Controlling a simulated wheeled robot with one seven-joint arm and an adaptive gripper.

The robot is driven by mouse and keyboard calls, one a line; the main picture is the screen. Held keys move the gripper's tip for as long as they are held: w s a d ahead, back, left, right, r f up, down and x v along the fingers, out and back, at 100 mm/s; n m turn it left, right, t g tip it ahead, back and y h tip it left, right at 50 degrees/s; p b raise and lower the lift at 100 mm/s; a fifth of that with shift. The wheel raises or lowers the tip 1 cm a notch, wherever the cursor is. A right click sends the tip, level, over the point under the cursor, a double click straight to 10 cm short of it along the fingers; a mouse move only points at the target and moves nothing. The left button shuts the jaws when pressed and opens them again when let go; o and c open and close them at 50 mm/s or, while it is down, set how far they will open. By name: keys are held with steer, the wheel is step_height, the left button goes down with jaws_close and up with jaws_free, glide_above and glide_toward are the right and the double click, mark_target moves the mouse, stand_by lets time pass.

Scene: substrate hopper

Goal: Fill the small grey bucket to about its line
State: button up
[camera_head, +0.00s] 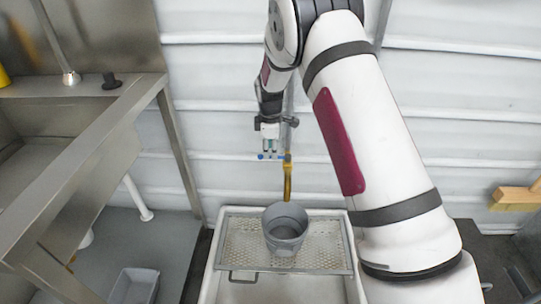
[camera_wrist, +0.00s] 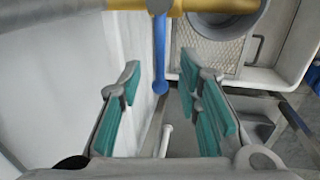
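The small grey bucket (camera_head: 285,241) stands upright on a mesh grate (camera_head: 243,239), below a yellow pipe (camera_head: 287,178). Its inside looks grey; I cannot make out any contents or a line. In the wrist view the bucket (camera_wrist: 225,20) shows at the top right, cut off by the frame. A blue lever (camera_wrist: 160,52) hangs from the yellow pipe (camera_wrist: 120,5). My gripper (camera_head: 269,150) is up by the pipe, above and slightly left of the bucket. In the wrist view my gripper (camera_wrist: 159,82) is open, its teal pads either side of the lever with gaps.
The grate lies over a white basin (camera_head: 211,284). A metal sink bench (camera_head: 95,150) stands left, with a grey bin (camera_head: 135,286) on the floor beside it. A white ribbed wall (camera_head: 220,110) is close behind the pipe. A wooden brush (camera_head: 515,197) is at far right.

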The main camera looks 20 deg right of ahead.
steer(key=shift+w+f, duration=0.25)
steer(key=shift+f, duration=1.05)
steer(key=shift+c, duration=0.2)
jaws_close()
steer(key=shift+d, duration=0.1)
steer(key=shift+s+n+y+p, duration=0.2)
steer(key=shift+s+n, duration=0.35)
steer(key=shift+n, duration=0.5)
steer(key=shift+s+n+y+p, duration=0.1)
steer(key=shift+s+n+y, duration=0.1)
steer(key=shift+s+n, duration=0.6)
steer(key=shift+w+n, duration=0.25)
